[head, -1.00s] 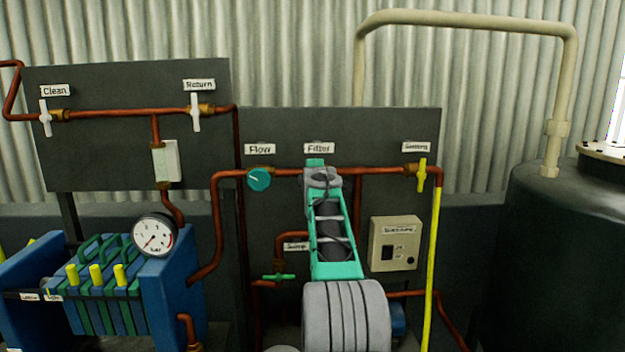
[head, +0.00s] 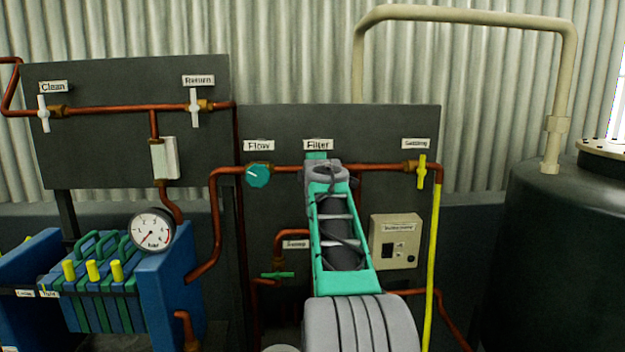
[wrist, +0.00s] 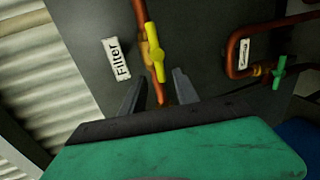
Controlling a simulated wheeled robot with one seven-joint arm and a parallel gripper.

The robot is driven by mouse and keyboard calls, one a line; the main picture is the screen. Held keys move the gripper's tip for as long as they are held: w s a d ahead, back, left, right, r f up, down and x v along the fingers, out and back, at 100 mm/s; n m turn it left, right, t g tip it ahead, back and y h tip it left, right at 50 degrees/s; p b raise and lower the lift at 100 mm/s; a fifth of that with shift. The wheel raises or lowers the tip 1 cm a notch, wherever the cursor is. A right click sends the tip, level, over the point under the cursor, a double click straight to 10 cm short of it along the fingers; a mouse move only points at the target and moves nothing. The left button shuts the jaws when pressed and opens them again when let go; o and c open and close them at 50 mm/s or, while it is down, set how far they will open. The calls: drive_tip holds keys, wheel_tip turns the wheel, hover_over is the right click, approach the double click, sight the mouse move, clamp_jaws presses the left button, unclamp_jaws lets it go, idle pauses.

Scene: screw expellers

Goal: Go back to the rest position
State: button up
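My arm rises from the bottom middle of the head view toward the Filter label (head: 318,144), and its wrist covers the pipe below that label. My gripper's fingers are hidden there. In the wrist view my gripper (wrist: 160,80) has its two dark fingers spread apart with nothing held between them. A yellow valve handle (wrist: 155,50) on a copper pipe is just beyond the fingers, beside the Filter label (wrist: 117,60). The handle lies roughly along the pipe. The lower pipe shows between the fingers; I cannot tell the exact gap.
Left of my arm are the teal Flow knob (head: 257,175) and a green valve handle (head: 278,275). To its right are a yellow valve (head: 422,171), a switch box (head: 395,241) and a dark tank (head: 560,250). A blue filter press (head: 168,290) with a gauge (head: 152,231) stands at left.

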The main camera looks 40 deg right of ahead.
idle(0.3)
drive_tip(key=s+a+f+m+g+y+p, duration=0.1)
drive_tip(key=s+a+f+m+y+p, duration=0.2)
drive_tip(key=a, duration=0.6)
drive_tip(key=s+a+f+m+g+y, duration=0.1)
drive_tip(key=s+a+f, duration=0.3)
drive_tip(key=a, duration=0.5)
drive_tip(key=s+a+f+m+g+y+p, duration=0.2)
drive_tip(key=a+f, duration=0.3)
drive_tip(key=a, duration=0.4)
drive_tip(key=s+a+f+m+g+y+p, duration=0.1)
drive_tip(key=s+a+f, duration=0.3)
drive_tip(key=s, duration=0.3)
drive_tip(key=s+a+f+m+g+p, duration=0.1)
drive_tip(key=s+a+f+m+g, duration=0.1)
drive_tip(key=s+a+f, duration=0.3)
drive_tip(key=s+a+f+m+g+y+p, duration=0.1)
drive_tip(key=s+a+f, duration=0.3)
drive_tip(key=s, duration=0.5)
drive_tip(key=shift+s+a+f+m+g+y, duration=0.25)
drive_tip(key=shift+a+m+g, duration=0.25)
drive_tip(key=shift+a, duration=0.4)
drive_tip(key=shift+w, duration=0.1)
